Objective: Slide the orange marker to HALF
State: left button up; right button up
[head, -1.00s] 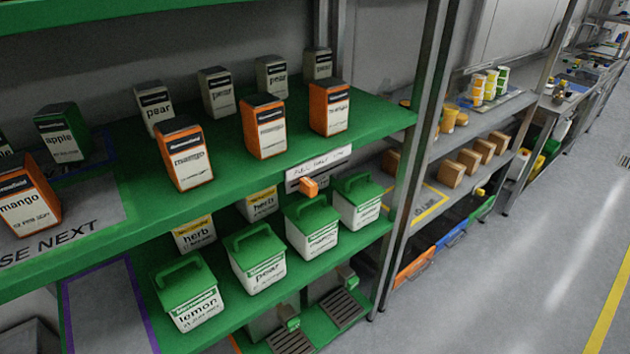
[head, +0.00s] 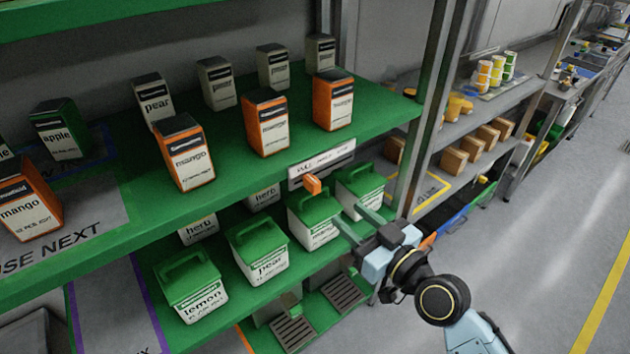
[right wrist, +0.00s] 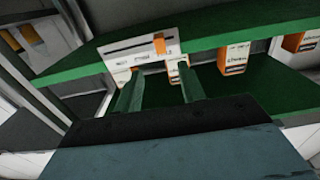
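The orange marker (head: 313,184) sticks out from a white scale plate (head: 338,163) on the green shelf's front edge, left of the plate's middle. The plate has a dark slot and small printed words, too blurred in part to read. In the right wrist view, the marker (right wrist: 159,43) stands toward the right end of the slot on the plate (right wrist: 122,58). My right gripper (head: 361,224) is open and empty, below and to the right of the marker, apart from it. Its two fingers also show in the wrist view (right wrist: 160,90). My left gripper is not in view.
Orange mango cartons (head: 333,100) stand on the shelf above the plate. Green-lidded tubs (head: 313,222) stand on the lower shelf, close to my right fingers. A grey shelf post (head: 420,110) rises to the right. The aisle floor (head: 540,250) is clear.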

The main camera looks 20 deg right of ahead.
aim_at(318, 188)
jog(key=p+x, duration=0.1)
jog(key=x, duration=1.1)
jog(key=shift+w+f+p, duration=0.1)
jog(key=shift+w+p, duration=0.05)
jog(key=shift+p, duration=0.25)
grip_shut()
